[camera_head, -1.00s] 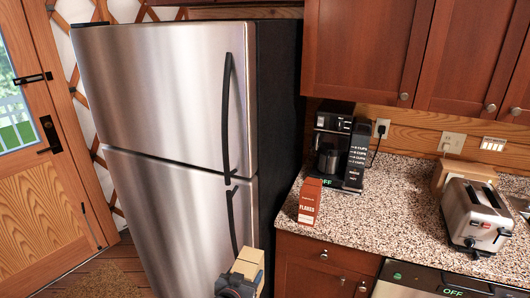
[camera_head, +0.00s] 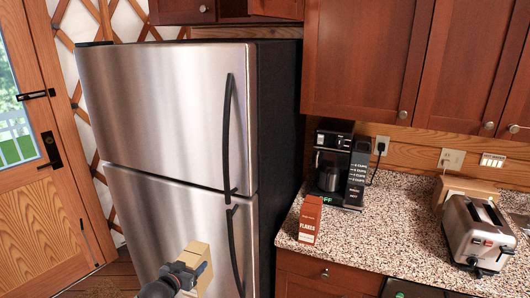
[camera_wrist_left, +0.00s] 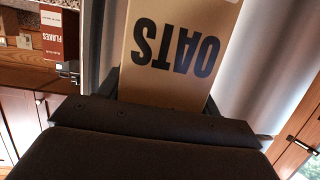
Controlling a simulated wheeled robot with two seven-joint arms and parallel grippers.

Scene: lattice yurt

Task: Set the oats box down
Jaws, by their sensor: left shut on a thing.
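The oats box (camera_head: 197,257) is tan and is held in front of the lower fridge door. My left gripper (camera_head: 190,272) comes in from the bottom and is shut on it. In the left wrist view the oats box (camera_wrist_left: 178,50) fills the middle, its black "OATS" lettering upside down, and the dark gripper body hides its near end. No surface shows directly under the box. My right gripper is not in view.
The steel fridge (camera_head: 165,120) stands close behind the box. To its right, the speckled counter (camera_head: 345,235) holds a red flakes box (camera_head: 310,220), a coffee maker (camera_head: 333,165) and a toaster (camera_head: 478,232). The counter's front middle is clear.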

